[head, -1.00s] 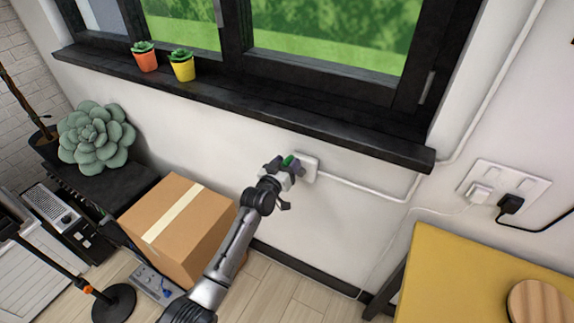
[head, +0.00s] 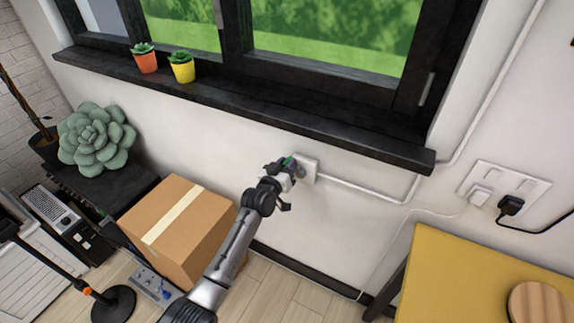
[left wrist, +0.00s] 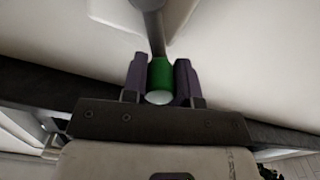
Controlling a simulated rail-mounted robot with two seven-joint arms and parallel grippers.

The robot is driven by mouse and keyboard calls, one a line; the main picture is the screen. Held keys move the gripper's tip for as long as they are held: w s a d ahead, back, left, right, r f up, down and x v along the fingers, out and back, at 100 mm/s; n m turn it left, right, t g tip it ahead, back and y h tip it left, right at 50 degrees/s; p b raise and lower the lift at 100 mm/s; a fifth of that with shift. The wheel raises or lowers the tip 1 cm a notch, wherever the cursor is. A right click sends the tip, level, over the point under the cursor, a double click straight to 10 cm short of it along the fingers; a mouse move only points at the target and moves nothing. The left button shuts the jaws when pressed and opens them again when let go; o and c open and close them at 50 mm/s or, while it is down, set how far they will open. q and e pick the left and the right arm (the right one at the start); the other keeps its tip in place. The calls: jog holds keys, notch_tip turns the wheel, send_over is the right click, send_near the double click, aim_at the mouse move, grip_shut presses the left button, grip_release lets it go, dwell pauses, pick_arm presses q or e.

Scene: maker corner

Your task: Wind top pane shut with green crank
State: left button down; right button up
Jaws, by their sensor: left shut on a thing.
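The green crank handle (left wrist: 160,73) sits between the two fingers of my left gripper (left wrist: 161,82) in the left wrist view, with its pale round end towards the camera. A dark crank arm (left wrist: 152,25) runs from the handle to the wall side. In the head view my left gripper (head: 284,167) is shut on the handle, just in front of a white wall box (head: 308,168) below the window sill. Only a sliver of green shows there. The window (head: 320,40) shows its lower part; the top pane is out of view. My right gripper is not in view.
The black sill (head: 330,135) juts out above my gripper, with two small potted plants (head: 182,66) on it. A cardboard box (head: 180,225) stands below left. A yellow table (head: 480,275) is at right. A white conduit (head: 360,188) runs along the wall.

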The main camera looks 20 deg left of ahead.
pick_arm(q)
jog(key=shift+a+f, duration=0.1)
jog(key=shift+a+f+n, duration=0.2)
jog(key=shift+a+n, duration=0.05)
jog(key=shift+n, duration=0.45)
notch_tip(320, 180, down, 9)
jog(key=n+b, duration=0.5)
jog(key=n, duration=1.3)
jog(key=shift+a+b, duration=0.3)
jog(key=shift+a, duration=0.1)
jog(key=shift+w, duration=0.1)
jog(key=c, duration=1.1)
grip_release()
jog(key=shift+o, duration=1.1)
